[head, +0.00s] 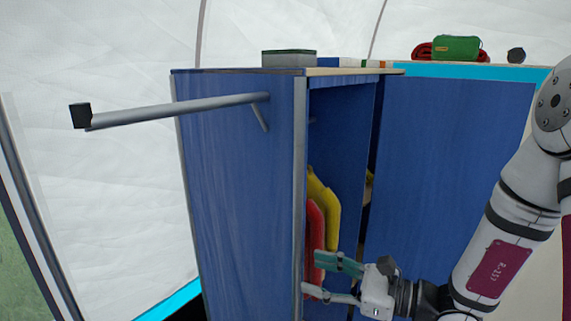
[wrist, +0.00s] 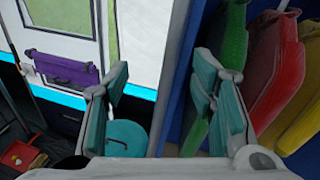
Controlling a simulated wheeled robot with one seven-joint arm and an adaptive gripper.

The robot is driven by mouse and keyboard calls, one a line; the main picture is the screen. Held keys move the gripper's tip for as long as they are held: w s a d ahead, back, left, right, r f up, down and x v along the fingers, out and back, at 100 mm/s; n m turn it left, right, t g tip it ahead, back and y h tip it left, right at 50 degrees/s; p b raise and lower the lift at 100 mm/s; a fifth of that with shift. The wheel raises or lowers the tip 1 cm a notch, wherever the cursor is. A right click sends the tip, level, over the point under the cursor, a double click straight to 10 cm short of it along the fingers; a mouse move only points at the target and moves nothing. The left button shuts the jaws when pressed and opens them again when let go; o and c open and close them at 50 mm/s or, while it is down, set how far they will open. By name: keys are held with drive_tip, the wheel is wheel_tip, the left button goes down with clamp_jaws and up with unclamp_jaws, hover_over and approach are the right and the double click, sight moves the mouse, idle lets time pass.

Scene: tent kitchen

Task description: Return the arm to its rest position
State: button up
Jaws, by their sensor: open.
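My gripper (head: 313,276) is at the open front of a tall blue cabinet (head: 238,190), at the low end of my arm, which comes in from the right. In the wrist view my gripper (wrist: 163,82) has its two teal-padded fingers wide apart, with nothing held between them. The right finger is close to a row of hanging items: a green one (wrist: 232,50), a red one (wrist: 277,62) and a yellow one (wrist: 305,112). In the head view the red item (head: 316,228) and the yellow item (head: 324,200) hang inside the cabinet, just above and behind the fingers.
A metal rail (head: 180,108) sticks out left from the cabinet's side. A second blue cabinet (head: 440,165) stands to the right, with a green bag (head: 456,48) on top. The wrist view shows a teal round stool (wrist: 127,138) and a purple cloth (wrist: 62,68).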

drive_tip(key=s+a+r+n+g+h, duration=0.1)
drive_tip(key=s+r+n+g+h, duration=0.15)
drive_tip(key=s+n+g, duration=0.4)
drive_tip(key=s+a+r+n+g+h, duration=0.1)
drive_tip(key=s+r+n+g+h, duration=0.2)
drive_tip(key=s+n, duration=0.65)
drive_tip(key=s+d+r+n+t+h, duration=0.2)
drive_tip(key=s+d+t+h, duration=0.1)
drive_tip(key=d+h, duration=0.2)
drive_tip(key=s+d+r+n+t+h, duration=0.3)
drive_tip(key=d+h, duration=0.2)
drive_tip(key=d, duration=0.4)
drive_tip(key=shift+s+d+n+p, duration=0.15)
drive_tip(key=shift+d+n+p, duration=0.1)
drive_tip(key=shift+n+p, duration=0.05)
drive_tip(key=shift+r, duration=0.1)
